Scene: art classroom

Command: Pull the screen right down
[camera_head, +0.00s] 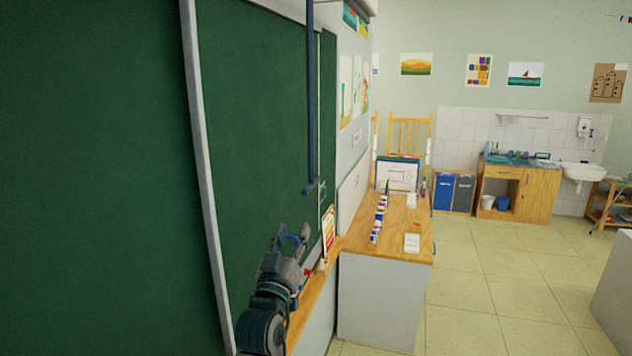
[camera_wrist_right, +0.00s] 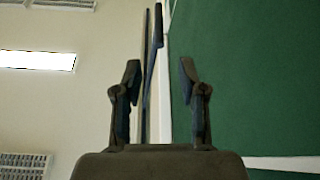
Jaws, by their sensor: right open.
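A long dark blue rod (camera_head: 311,100) hangs in front of the green chalkboard (camera_head: 110,150) in the head view. Its top runs out of the picture and its lower end has a short sideways foot. My right gripper (camera_head: 293,234) is open and empty, below and slightly left of the rod's lower end, apart from it. In the right wrist view the fingers of the gripper (camera_wrist_right: 159,68) stand apart, with the rod (camera_wrist_right: 154,45) showing beyond and between them. A pale casing edge (camera_head: 290,9) shows at the top; no lowered screen sheet is seen. My left gripper is out of view.
A wooden ledge (camera_head: 312,300) runs under the board, close to my right gripper, with a small colourful card (camera_head: 328,232) on it. A wooden-topped table (camera_head: 405,255) with paint pots stands to the right. The tiled floor (camera_head: 480,290) beyond is clear.

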